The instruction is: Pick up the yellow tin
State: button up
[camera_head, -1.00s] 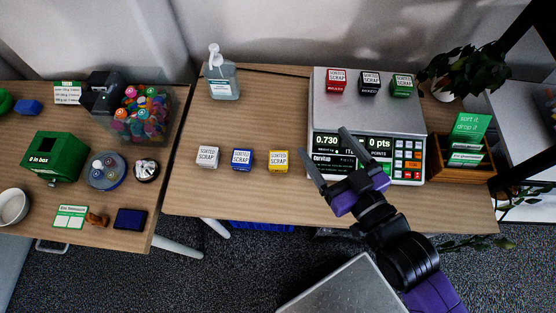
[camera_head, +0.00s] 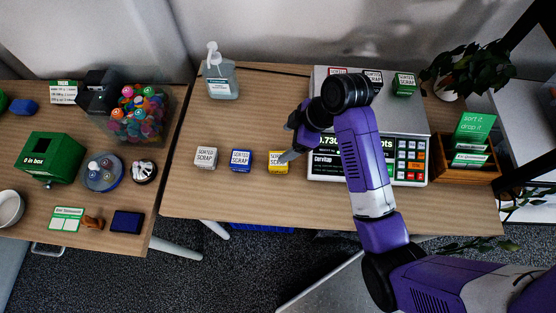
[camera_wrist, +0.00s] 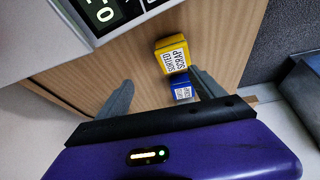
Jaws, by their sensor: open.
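The yellow tin (camera_head: 278,162) stands on the wooden table, at the right end of a row with a blue tin (camera_head: 241,160) and a white tin (camera_head: 206,158). My gripper (camera_head: 289,143) is just right of the yellow tin, its fingers partly hidden by my arm. In the wrist view my gripper (camera_wrist: 160,88) is open and empty, fingers apart. The yellow tin (camera_wrist: 172,56) lies ahead of the fingertips, toward the right finger, with the blue tin (camera_wrist: 183,88) partly showing nearer that finger.
A scale (camera_head: 415,125) stands right of the yellow tin, with red, black and green tins on its plate, partly behind my arm. A pump bottle (camera_head: 221,78) stands at the back. The wood in front of the row is clear. A green box (camera_head: 52,156) sits on the left table.

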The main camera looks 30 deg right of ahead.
jog(key=shift+n+g, duration=0.6)
jog(key=shift+n, duration=0.1)
jog(key=shift+s+a+f+p, duration=0.1)
jog(key=shift+a+f, duration=0.5)
jog(key=shift+f, duration=0.65)
jog(key=shift+s+a+f+p, duration=0.1)
jog(key=shift+a+f, duration=0.45)
jog(key=shift+f, duration=0.75)
jog(key=shift+a+f+p, duration=0.1)
jog(key=shift+a+f, duration=0.5)
jog(key=shift+f, duration=0.65)
jog(key=c, duration=1.5)
jog(key=shift+r, duration=0.1)
jog(key=shift+c, duration=0.2)
